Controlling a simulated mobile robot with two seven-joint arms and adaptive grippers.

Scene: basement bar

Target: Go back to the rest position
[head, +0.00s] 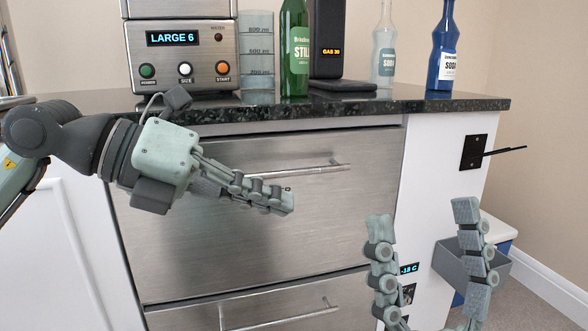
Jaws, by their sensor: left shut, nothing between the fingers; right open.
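My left gripper (284,201) reaches in from the left, in front of the upper steel drawer (250,240). Its fingers are together and hold nothing. They overlap the area just below the drawer's bar handle (320,170) in the picture; I cannot tell whether they touch the drawer. My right gripper (424,215) is at the lower right, pointing up, with its fingers spread wide and empty. It is in front of the white cabinet end. The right arm below it is out of frame.
A dark stone counter (440,104) carries a machine reading LARGE 6 (185,65), a green bottle (294,50), a clear bottle (384,50), a blue bottle (444,50) and a black device (328,40). A lower drawer (270,305), grey bin (455,265) and black wall lever (474,152) are below.

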